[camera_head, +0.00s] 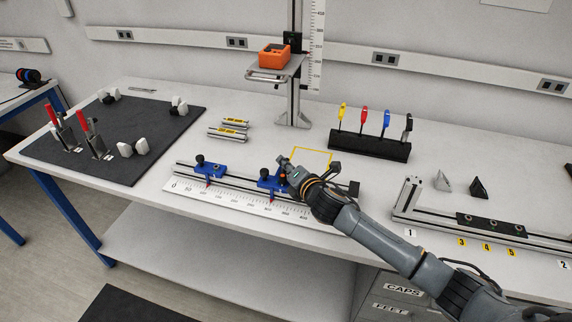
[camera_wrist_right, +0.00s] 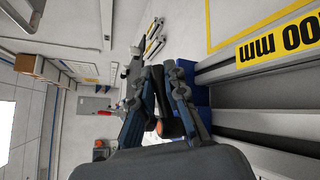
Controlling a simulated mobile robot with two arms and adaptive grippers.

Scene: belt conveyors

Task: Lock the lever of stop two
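A ruled rail (camera_head: 238,196) lies along the front of the table and carries two blue stops. The left one (camera_head: 211,166) has a black knob and stands clear. The right one (camera_head: 266,182) is partly covered by my right gripper (camera_head: 285,163), which comes in from the right at its upper side. In the right wrist view, the fingers of my right gripper (camera_wrist_right: 162,75) lean towards each other with a narrow gap. A blue part of the stop (camera_wrist_right: 201,95) shows behind them, and an orange-brown piece (camera_wrist_right: 163,128) shows between them. Contact and the lever's position cannot be made out. My left gripper is out of view.
A yellow square outline (camera_head: 312,150) is marked behind the rail. A black rack (camera_head: 368,146) with coloured tools stands at the back right. A dark mat (camera_head: 115,160) with toggle clamps covers the left end.

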